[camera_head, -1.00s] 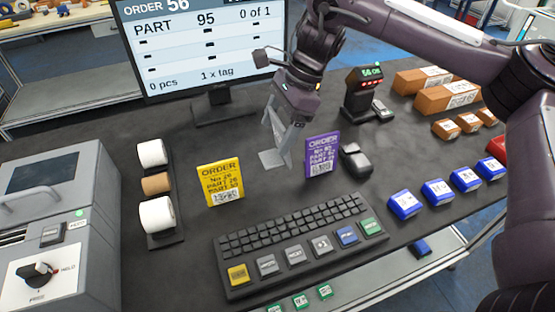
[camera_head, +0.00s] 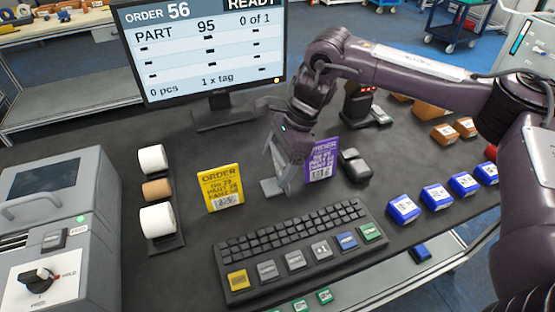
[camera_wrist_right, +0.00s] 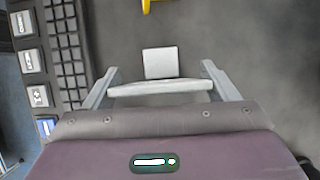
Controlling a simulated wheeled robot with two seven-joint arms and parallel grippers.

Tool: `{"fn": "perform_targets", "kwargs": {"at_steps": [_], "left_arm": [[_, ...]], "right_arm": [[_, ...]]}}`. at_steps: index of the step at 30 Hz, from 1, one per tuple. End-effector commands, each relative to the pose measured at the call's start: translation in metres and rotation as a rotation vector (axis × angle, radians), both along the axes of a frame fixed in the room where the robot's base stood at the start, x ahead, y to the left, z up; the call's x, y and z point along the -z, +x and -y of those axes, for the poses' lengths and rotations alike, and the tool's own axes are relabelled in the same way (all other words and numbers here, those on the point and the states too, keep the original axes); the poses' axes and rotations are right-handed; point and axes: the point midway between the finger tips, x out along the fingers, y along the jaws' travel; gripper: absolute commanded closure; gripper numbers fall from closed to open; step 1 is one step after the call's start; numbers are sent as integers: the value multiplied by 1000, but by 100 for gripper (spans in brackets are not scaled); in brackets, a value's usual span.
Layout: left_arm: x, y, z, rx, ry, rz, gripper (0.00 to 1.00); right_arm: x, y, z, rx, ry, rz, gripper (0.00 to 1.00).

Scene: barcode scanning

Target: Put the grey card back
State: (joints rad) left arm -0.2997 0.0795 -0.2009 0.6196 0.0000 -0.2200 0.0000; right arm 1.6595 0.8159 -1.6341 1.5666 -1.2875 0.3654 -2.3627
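My right gripper (camera_head: 284,184) reaches down to the table between the yellow order card (camera_head: 221,188) and the purple order card (camera_head: 321,160). It is shut on the grey card (camera_wrist_right: 160,87), which shows in the right wrist view as a thin light bar between the two fingers. A flat grey square (camera_wrist_right: 160,62) lies just beyond the bar and moves with the gripper, like the card's foot. In the head view the card is mostly hidden by the fingers, and I cannot tell whether it touches the table. My left gripper is not in view.
The keyboard (camera_head: 297,240) lies in front of the gripper. A black mouse-like device (camera_head: 355,165) is right of the purple card. Blue boxes (camera_head: 437,196) stand farther right, the monitor (camera_head: 200,50) behind, label rolls (camera_head: 157,190) left. Dark tabletop is clear behind the yellow card.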

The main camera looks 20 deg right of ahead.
Motion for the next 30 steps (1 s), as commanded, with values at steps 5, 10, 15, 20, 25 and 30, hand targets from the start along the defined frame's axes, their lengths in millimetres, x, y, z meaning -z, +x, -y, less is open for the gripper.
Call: {"fn": "perform_targets", "kwargs": {"at_steps": [5,10,15,20,25,30], "left_arm": [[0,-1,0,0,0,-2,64],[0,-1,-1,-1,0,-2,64],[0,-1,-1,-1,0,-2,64],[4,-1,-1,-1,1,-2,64],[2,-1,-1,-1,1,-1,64],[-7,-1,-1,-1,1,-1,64]], "right_arm": [[0,0,0,0,0,0,1],[0,0,0,0,0,0,1],[-7,1,2,0,0,3,1],[-31,2,12,2,1,5,1],[-69,2,28,1,0,6,1],[-98,2,40,2,-1,4,1]]}}
